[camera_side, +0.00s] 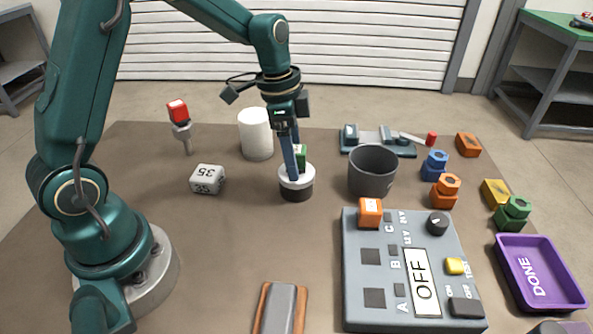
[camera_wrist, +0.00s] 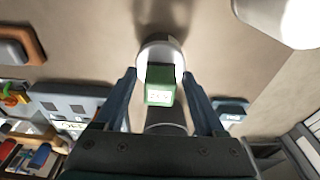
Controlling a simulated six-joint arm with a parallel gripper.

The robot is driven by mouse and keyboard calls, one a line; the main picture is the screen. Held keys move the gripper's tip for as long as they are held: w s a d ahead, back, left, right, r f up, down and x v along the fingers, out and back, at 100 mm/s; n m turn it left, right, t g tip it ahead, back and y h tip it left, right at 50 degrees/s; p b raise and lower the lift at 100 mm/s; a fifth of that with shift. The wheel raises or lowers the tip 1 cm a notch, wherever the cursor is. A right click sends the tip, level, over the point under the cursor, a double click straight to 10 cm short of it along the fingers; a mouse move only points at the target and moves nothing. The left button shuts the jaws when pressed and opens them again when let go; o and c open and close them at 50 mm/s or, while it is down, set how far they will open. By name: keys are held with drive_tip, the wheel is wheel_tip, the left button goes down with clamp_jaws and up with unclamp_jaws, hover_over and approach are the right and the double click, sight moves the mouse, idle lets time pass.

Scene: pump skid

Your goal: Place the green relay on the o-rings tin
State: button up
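The green relay (camera_side: 301,153) sits upright on the pale lid of a small round tin (camera_side: 297,193) with a dark body. I take this to be the o-rings tin; I cannot read a label. The relay (camera_wrist: 160,86) also shows in the wrist view, over the tin's pale round top (camera_wrist: 152,52). My gripper (camera_side: 296,172) points down at the lid, its fingers around the relay. In the wrist view my gripper (camera_wrist: 159,76) is open, with a gap on each side of the relay. One finger partly hides the relay in the side view.
A dark grey cup (camera_side: 373,172) stands close right of the tin, and a white cylinder (camera_side: 256,134) behind it. A numbered white block (camera_side: 207,179) lies left. A control panel (camera_side: 355,301) holding an orange relay (camera_side: 370,211) is front right.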

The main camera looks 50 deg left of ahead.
drive_tip(key=shift+r, duration=0.1)
wheel_tip(320, 180, up, 11)
drive_tip(key=s+a, duration=0.1)
drive_tip(key=s+d+f+n+t, duration=0.1)
drive_tip(key=s+d+n+t, duration=0.1)
drive_tip(key=s+n, duration=0.2)
drive_tip(key=s+d+n+t+y, duration=0.1)
drive_tip(key=s+n, duration=0.4)
drive_tip(key=s, duration=0.6)
drive_tip(key=shift+d+f+t, duration=0.35)
drive_tip(key=shift+t, duration=0.35)
